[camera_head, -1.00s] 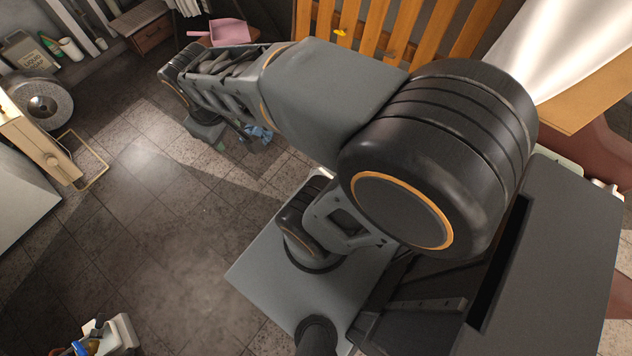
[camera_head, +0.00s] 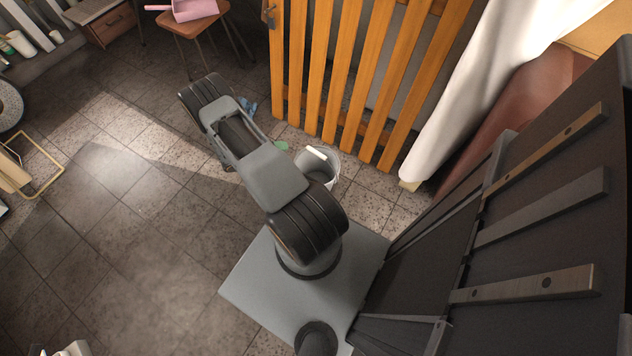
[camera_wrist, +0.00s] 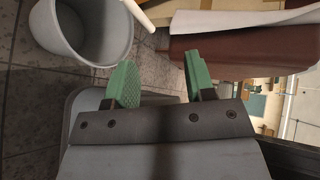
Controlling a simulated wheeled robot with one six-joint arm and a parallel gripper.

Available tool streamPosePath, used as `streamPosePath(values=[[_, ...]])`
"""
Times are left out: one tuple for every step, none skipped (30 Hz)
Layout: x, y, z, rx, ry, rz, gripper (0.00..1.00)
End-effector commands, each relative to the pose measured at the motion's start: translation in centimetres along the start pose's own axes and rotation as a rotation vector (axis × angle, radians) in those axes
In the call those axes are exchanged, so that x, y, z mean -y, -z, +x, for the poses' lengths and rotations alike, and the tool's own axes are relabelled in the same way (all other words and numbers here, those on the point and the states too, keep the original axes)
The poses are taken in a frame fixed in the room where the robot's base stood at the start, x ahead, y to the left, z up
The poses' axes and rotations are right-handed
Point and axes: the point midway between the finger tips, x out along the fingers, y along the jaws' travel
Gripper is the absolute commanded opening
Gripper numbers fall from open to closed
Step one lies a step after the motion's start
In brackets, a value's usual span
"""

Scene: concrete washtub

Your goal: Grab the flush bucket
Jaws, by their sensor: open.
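The flush bucket is a light grey, open-topped bucket (camera_head: 327,177) standing on the tiled floor in front of the orange slatted gate. A white bar, apparently its handle grip (camera_head: 316,153), lies across its rim; my arm partly covers the bucket's near side. In the wrist view the bucket (camera_wrist: 77,38) is at the upper left, cut off by the top edge. My gripper (camera_wrist: 160,78) has two green fingers, spread apart with nothing between them. In the head view my gripper is mostly hidden behind my arm.
The slatted gate (camera_head: 338,70) stands just behind the bucket. A white cloth (camera_head: 480,95) hangs over a reddish-brown tub (camera_head: 525,100) to the right. A stool (camera_head: 196,25) with a pink dustpan stands at the back left. The left floor is mostly open.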

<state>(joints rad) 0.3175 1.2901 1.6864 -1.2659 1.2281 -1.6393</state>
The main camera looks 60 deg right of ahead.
Motion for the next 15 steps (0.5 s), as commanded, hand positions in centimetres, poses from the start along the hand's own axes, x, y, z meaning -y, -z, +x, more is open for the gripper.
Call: streamPosePath(values=[[-1.9,0.7,1.4,0.007,0.017,-0.061,0.5],[-2.5,0.8,1.9,0.013,0.024,-0.093,0.5],[-3.2,1.1,2.5,0.02,0.033,-0.129,0.5],[-3.6,1.3,2.9,0.024,0.038,-0.151,0.5],[-4.0,1.4,3.2,0.027,0.042,-0.169,0.5],[-4.3,1.5,3.8,0.03,0.047,-0.19,0.5],[-4.5,1.6,4.2,0.031,0.05,-0.201,0.5],[-4.6,1.7,4.7,0.031,0.052,-0.209,0.5],[-4.8,1.7,5.3,0.033,0.054,-0.217,0.5],[-4.8,1.8,5.9,0.032,0.054,-0.221,0.5],[-4.8,1.8,6.5,0.033,0.055,-0.224,0.5],[-4.8,1.8,7.3,0.032,0.055,-0.225,0.5],[-4.8,1.8,7.8,0.033,0.055,-0.225,0.5],[-4.7,1.7,8.3,0.032,0.055,-0.224,0.5],[-4.7,1.7,9.0,0.033,0.055,-0.224,0.5]])
